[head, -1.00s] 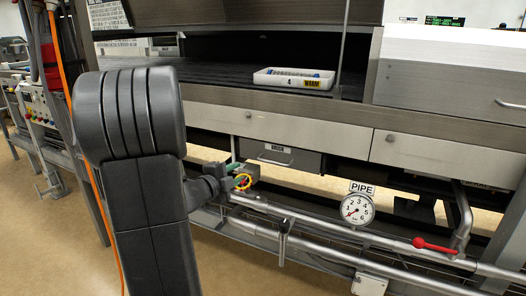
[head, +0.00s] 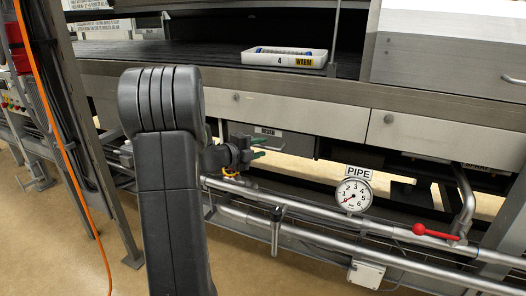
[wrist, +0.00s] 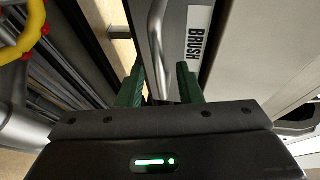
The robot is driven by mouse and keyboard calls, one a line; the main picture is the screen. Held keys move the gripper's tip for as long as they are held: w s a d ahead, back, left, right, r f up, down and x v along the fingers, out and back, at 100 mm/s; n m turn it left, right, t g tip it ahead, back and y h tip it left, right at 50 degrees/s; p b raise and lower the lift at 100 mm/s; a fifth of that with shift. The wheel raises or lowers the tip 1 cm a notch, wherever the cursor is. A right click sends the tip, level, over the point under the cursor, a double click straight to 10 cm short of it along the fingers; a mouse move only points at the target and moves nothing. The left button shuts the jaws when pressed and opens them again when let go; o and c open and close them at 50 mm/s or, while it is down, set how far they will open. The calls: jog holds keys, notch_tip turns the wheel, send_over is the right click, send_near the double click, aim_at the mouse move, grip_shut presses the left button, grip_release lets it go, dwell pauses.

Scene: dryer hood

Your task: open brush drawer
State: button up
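The brush drawer (head: 292,144) is a grey box front under the white panels, with a BRUSH label (head: 268,131). It looks shut, though my gripper hides part of it in the head view. In the wrist view the BRUSH label (wrist: 198,32) is at the top, right of the drawer's silver bar handle (wrist: 157,45). My gripper (wrist: 161,84) has its green fingers apart, one on each side of the lower visible end of the handle. I see no clear contact. In the head view my gripper (head: 259,148) is just in front of the drawer.
Silver pipes (head: 310,206) run below the drawer, with a PIPE gauge (head: 353,195) and a red lever (head: 432,232). A yellow ring with red knobs (wrist: 22,38) lies left of my gripper. A white tray (head: 290,62) marked WARM sits above.

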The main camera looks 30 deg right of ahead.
jog(key=shift+x, duration=1.1)
grip_shut()
jog(key=s+a, duration=1.1)
jog(key=a, duration=0.2)
grip_release()
